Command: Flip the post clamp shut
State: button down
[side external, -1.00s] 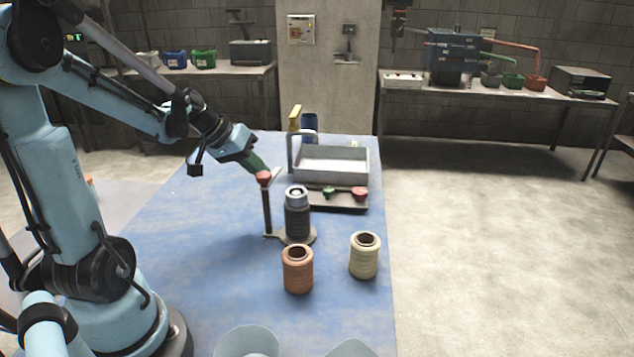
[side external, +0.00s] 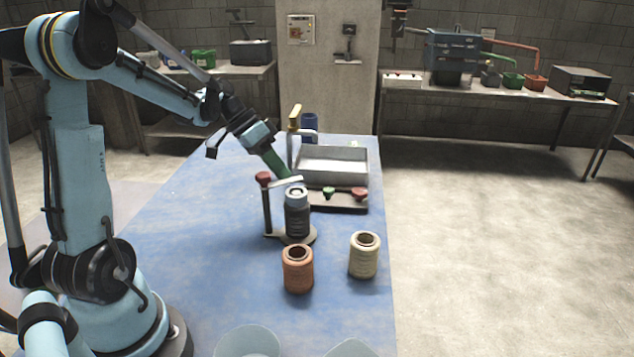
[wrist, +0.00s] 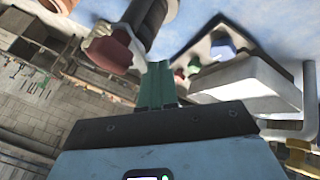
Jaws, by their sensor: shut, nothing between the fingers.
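The post clamp stands on the blue table, with a red knob (side external: 263,179) on top of its dark post (side external: 267,213). Its pale flip arm (side external: 285,182) lies nearly level from the knob across the top of a dark spool (side external: 297,215) on the clamp's base. My gripper (side external: 285,174) has green fingers, shut and empty, with their tips just above or against the flip arm; contact is unclear. In the wrist view, the shut fingers (wrist: 159,68) point toward the dark spool (wrist: 151,20), and the red knob (wrist: 110,50) is to their left.
An orange spool (side external: 298,270) and a cream spool (side external: 364,256) stand in front of the clamp. A grey tray (side external: 333,177) and a panel with green and red buttons (side external: 345,193) lie behind it to the right. The table's left side is clear.

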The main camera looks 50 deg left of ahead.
jog(key=shift+w+d+m+g+h, duration=0.1)
jog(key=shift+d+m+g+h, duration=0.2)
jog(key=shift+d+m+g, duration=0.6)
jog(key=shift+w+d+m+g+h, duration=0.1)
jog(key=shift+m+g+h, duration=0.25)
jog(key=shift+m, duration=1.05)
jog(key=shift+a, duration=0.1)
jog(key=shift+w+a, duration=0.25)
jog(key=shift+a, duration=0.15)
jog(key=w+a+r, duration=0.1)
jog(key=a+r, duration=0.7)
jog(key=shift+w+a, duration=0.15)
jog(key=shift+a, duration=0.05)
jog(key=shift+d, duration=0.1)
